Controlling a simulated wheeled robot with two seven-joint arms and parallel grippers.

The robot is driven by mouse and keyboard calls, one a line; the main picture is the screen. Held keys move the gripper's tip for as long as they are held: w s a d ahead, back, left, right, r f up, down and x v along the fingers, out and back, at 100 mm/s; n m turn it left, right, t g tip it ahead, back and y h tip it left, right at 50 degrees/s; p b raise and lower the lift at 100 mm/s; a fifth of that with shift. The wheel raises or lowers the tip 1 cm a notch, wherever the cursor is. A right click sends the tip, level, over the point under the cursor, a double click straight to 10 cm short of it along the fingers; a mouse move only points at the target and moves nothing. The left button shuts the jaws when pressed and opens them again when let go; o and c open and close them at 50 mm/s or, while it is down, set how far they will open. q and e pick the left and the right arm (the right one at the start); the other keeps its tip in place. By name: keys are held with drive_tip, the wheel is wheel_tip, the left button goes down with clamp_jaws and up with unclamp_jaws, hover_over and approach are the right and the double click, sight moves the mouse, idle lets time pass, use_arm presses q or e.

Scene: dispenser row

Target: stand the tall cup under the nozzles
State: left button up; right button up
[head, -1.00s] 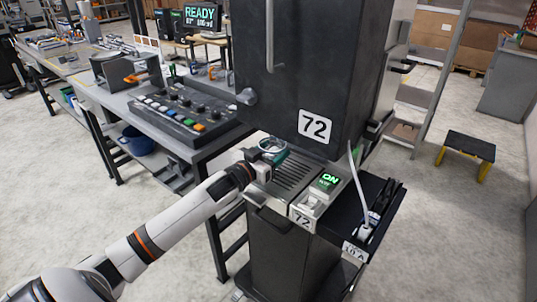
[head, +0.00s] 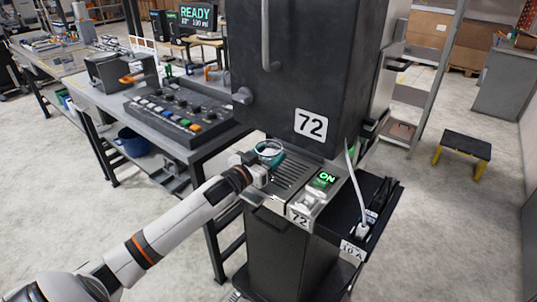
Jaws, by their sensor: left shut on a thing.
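The cup (head: 268,148) shows as a teal body with a pale round rim, upright at the left end of the dispenser's slotted drip tray (head: 290,176). My left gripper (head: 263,166) is shut on the cup from the front left and hides part of its side and base. I cannot tell whether the cup touches the tray. The nozzles are not visible; the dark dispenser body (head: 300,75) marked 72 overhangs the tray's back. My right gripper is not in view.
A lit ON switch panel (head: 324,179) and a side shelf with a white cable (head: 356,185) are right of the tray. A bench with a button console (head: 180,110) stands at left. A low black stool (head: 462,147) stands on the floor at right.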

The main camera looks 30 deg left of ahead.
use_arm(q)
drive_tip(key=shift+f, duration=0.15)
drive_tip(key=o, duration=1)
drive_tip(key=shift+s, duration=0.1)
drive_tip(key=s, duration=0.8)
drive_tip(key=s+a+b, duration=0.1)
drive_tip(key=s, duration=0.2)
drive_tip(key=shift+s, duration=0.4)
